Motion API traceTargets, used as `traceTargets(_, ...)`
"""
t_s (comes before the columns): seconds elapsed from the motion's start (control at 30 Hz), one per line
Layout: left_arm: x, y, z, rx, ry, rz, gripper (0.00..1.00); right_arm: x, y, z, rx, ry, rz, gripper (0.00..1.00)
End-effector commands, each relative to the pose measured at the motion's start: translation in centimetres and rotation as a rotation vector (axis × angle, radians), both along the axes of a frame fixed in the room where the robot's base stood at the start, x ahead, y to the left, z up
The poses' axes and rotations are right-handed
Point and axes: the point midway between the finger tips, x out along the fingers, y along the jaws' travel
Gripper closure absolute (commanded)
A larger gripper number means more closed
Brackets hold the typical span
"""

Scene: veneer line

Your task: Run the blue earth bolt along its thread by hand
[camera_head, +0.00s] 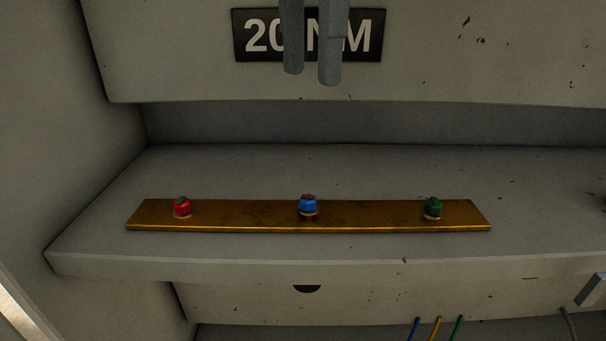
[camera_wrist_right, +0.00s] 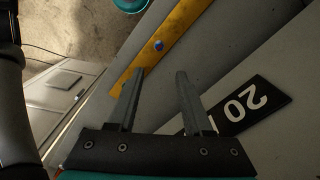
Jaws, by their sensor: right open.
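The blue earth bolt (camera_head: 308,206) stands upright at the middle of a flat brass bar (camera_head: 245,214), with a red mark on its top. In the right wrist view the blue bolt (camera_wrist_right: 158,45) shows small on the bar (camera_wrist_right: 185,23), beyond the fingertips. A red bolt (camera_head: 182,209) stands near the bar's left end and a green bolt (camera_head: 433,208) near its right end. My right gripper (camera_head: 312,77) is open and empty, apart from the bolt. Its fingers hang from the top of the head view; they also show in the wrist view (camera_wrist_right: 158,76). My left gripper is out of view.
The bar lies on a grey ledge (camera_head: 380,165). A panel with a "20 NM" plate (camera_head: 360,33) rises behind, partly covered by my fingers. The ledge around the bar is clear. Blue, yellow and green cables (camera_head: 436,328) hang below the ledge at the right.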

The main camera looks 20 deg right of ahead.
Motion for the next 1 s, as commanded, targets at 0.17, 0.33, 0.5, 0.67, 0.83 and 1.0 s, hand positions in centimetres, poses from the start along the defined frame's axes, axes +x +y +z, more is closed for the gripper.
traceTargets(0.17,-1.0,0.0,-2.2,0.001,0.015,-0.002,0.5,0.0,0.0,-3.9,0.002,0.005,0.002,0.49)
traceTargets(0.33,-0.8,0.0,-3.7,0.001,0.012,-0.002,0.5,0.0,0.0,-7.4,0.004,0.004,0.002,0.49)
traceTargets(0.5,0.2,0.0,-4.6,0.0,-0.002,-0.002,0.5,0.0,0.0,-10.4,0.003,0.005,0.001,0.49)
traceTargets(0.67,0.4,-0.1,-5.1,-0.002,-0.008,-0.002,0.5,0.0,0.0,-12.5,0.004,0.004,0.001,0.49)
traceTargets(0.83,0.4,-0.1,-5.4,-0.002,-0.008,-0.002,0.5,0.0,0.0,-13.8,0.004,0.003,0.0,0.49)
traceTargets(1.0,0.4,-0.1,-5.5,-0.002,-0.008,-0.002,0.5,0.0,0.0,-14.1,0.004,0.0,-0.002,0.49)
